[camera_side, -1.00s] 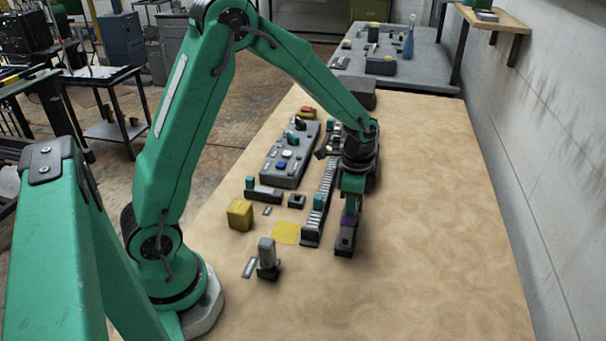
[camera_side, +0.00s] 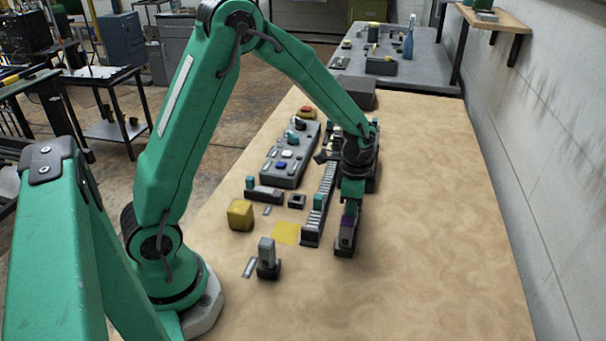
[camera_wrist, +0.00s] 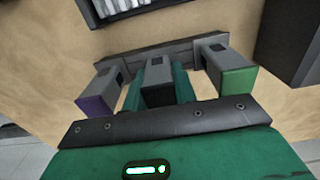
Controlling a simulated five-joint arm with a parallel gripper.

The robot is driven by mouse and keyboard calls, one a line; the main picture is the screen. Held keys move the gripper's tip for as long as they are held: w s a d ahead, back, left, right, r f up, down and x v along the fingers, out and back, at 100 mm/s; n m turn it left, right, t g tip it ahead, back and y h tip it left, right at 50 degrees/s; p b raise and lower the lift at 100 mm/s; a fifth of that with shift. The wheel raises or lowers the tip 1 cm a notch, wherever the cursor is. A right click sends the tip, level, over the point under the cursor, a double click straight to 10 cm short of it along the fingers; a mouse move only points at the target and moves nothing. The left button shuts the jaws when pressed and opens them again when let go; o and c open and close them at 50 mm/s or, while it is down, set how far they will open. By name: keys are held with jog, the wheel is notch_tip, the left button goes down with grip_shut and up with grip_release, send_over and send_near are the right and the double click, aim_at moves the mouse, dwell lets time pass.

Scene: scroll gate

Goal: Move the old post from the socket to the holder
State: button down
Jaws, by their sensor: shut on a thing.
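My gripper (camera_wrist: 159,85) has its green fingers around the middle grey post (camera_wrist: 157,72) of a row of three and is shut on it. This post stands at a dark rack bar (camera_wrist: 182,48), between a purple-ended post (camera_wrist: 96,104) and a green-ended post (camera_wrist: 238,82). Its lower end is hidden, so I cannot tell whether it is seated. In the side view my gripper (camera_side: 351,207) is low over the rack (camera_side: 344,251), which mostly hides behind it. Another grey post (camera_side: 266,250) stands upright in a dark base (camera_side: 268,272). Which part is the named socket or holder is unclear.
A ribbed dark strip (camera_side: 316,215) lies close left of the rack. Further left are a yellow block (camera_side: 240,214), a yellow square (camera_side: 286,233) and a grey control panel (camera_side: 290,155). A dark box (camera_side: 360,92) stands at the back. The table's right side is clear.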

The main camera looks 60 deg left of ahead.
jog(key=c, duration=0.6)
grip_release()
jog(key=shift+r, duration=0.1)
jog(key=shift+r, duration=3.3)
jog(key=shift+r, duration=0.1)
